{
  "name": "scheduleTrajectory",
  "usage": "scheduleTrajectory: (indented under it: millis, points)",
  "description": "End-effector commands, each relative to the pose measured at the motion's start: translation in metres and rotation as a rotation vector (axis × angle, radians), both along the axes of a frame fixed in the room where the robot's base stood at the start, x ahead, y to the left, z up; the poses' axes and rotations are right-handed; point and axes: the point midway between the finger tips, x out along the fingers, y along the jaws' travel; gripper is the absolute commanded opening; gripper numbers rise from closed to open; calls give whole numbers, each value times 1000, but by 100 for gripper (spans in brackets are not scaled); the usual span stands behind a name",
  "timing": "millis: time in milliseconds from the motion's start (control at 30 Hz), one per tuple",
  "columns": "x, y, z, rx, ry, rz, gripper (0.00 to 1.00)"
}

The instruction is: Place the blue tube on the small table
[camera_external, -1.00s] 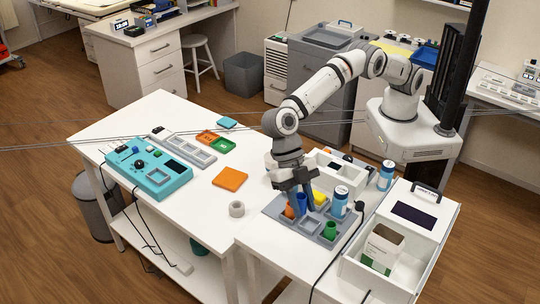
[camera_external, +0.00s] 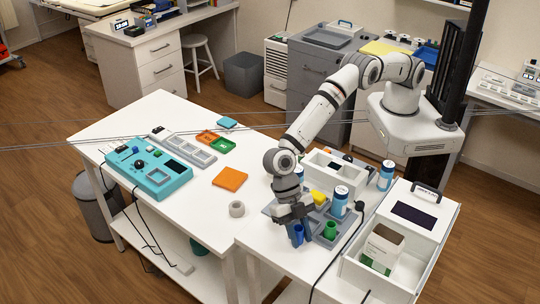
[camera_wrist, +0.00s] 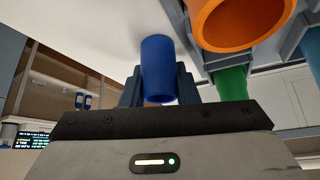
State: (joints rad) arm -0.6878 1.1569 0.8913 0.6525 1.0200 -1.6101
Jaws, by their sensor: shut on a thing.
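The blue tube (camera_external: 298,231) is held between the fingers of my gripper (camera_external: 300,236), near the front-left edge of the grey compartment tray (camera_external: 269,209). In the wrist view the blue tube (camera_wrist: 158,72) stands between the two fingers, with a white surface behind it. I cannot tell whether its base touches the white tabletop (camera_external: 262,232). A green tube (camera_external: 331,230) is in the tray to the right. An orange tube (camera_wrist: 235,22) shows close by in the wrist view; my gripper hides it in the external view.
A white open box (camera_external: 352,272) is at the right. A grey-white ring (camera_external: 237,209) and orange plate (camera_external: 230,179) lie to the left. A strip of tabletop in front of the tray is clear.

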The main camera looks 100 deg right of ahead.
Motion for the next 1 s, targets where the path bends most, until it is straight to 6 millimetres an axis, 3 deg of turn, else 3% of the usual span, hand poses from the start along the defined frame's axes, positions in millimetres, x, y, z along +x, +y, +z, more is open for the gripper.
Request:
scheduleTrajectory:
  millis: [267,300,533,833,1000]
  points:
    - [0,0,-3,0,-1,-1,2]
    - [0,0,-2,0,-1,-1,29]
    - [0,0,-2,0,-1,-1,48]
    - [0,0,0,0,-1,-1,49]
    - [4,-7,13,2,-3,-2,49]
